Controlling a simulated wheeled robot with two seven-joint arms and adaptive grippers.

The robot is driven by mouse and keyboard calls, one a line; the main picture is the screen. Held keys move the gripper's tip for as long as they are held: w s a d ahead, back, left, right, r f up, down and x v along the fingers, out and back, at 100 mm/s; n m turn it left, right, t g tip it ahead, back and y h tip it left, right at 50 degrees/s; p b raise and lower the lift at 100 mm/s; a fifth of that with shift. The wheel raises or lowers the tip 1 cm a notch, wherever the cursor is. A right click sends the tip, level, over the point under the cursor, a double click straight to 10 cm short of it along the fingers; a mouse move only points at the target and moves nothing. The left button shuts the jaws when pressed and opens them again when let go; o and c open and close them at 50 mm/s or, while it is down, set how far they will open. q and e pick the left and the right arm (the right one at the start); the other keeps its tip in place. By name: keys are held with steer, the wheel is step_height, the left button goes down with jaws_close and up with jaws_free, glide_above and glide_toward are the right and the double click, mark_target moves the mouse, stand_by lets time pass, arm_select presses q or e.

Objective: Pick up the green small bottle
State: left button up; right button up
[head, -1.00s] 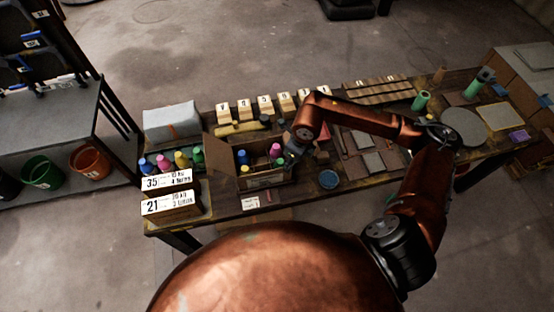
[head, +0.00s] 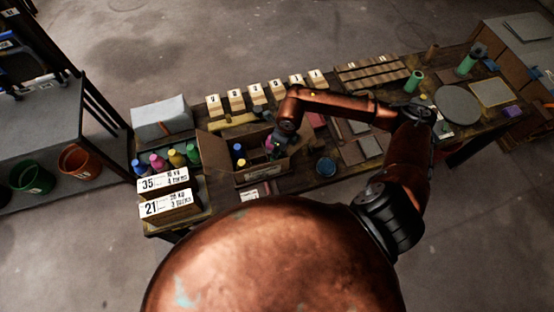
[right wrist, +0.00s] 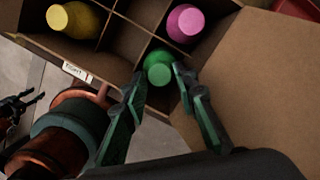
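The green small bottle (right wrist: 159,68) stands in a corner compartment of the divided cardboard box (right wrist: 118,32), seen from above in the right wrist view. My right gripper (right wrist: 161,75) is open, with one finger on each side of the bottle's top. I cannot tell whether the fingers touch it. In the head view, my right gripper (head: 277,144) is over the right part of the box, and the green bottle is hidden behind it. My left gripper (right wrist: 22,104) seems to show as a small dark claw at the left edge of the right wrist view, its fingers apart.
A blue bottle (head: 237,148) is also in the box. Several bottles stand left of it, behind the number signs (head: 164,181). An open box flap (right wrist: 245,75) lies right of my gripper.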

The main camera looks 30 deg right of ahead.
steer(key=shift+w+f, duration=0.1)
steer(key=shift+f, duration=0.25)
arm_select(q)
steer(key=shift+w, duration=0.2)
arm_select(e)
steer(key=shift+a, duration=0.1)
jaws_close()
arm_select(q)
steer(key=shift+w, duration=0.15)
arm_select(e)
steer(key=shift+r, duration=0.1)
